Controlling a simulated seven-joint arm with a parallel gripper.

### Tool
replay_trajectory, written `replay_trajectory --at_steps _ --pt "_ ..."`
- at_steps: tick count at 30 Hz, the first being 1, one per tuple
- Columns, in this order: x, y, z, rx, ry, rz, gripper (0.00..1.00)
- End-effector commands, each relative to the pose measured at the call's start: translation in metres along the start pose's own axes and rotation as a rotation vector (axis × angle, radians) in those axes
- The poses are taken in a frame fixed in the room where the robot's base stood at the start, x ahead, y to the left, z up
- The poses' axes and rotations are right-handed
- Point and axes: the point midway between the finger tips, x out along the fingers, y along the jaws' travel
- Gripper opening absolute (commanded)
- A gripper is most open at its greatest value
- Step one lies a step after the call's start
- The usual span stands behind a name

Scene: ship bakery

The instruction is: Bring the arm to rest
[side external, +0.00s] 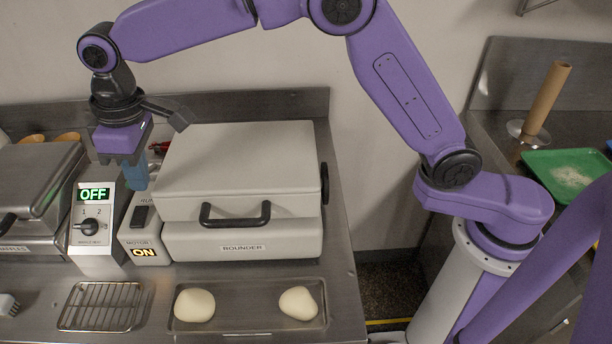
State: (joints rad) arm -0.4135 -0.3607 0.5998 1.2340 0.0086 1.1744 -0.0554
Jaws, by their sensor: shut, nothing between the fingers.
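My gripper (134,176) has blue fingers and points down at the left of the side external view. It is shut and empty. It hangs just above or behind the small motor box (140,240) with the dark rocker switch and a lit "ON" sign. I cannot tell whether the fingertips touch the box. My purple arm arches from its base at the right, over the closed bounder, to the gripper.
The bounder (240,180) stands closed right of the motor box. A control box (93,225) reads "OFF". A waffle iron (38,180) stands far left. In front lie a wire rack (100,306) and a tray (247,325) with two dough balls. A green tray (540,165) lies far right.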

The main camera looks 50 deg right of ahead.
Motion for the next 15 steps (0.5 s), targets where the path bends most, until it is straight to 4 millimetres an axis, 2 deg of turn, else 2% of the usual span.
replay_trajectory --at_steps 8,15 --pt "-0.022 0.002 0.076 -0.056 -0.021 -0.008 0.0" --pt "-0.035 0.003 0.159 -0.109 -0.041 -0.014 0.0"
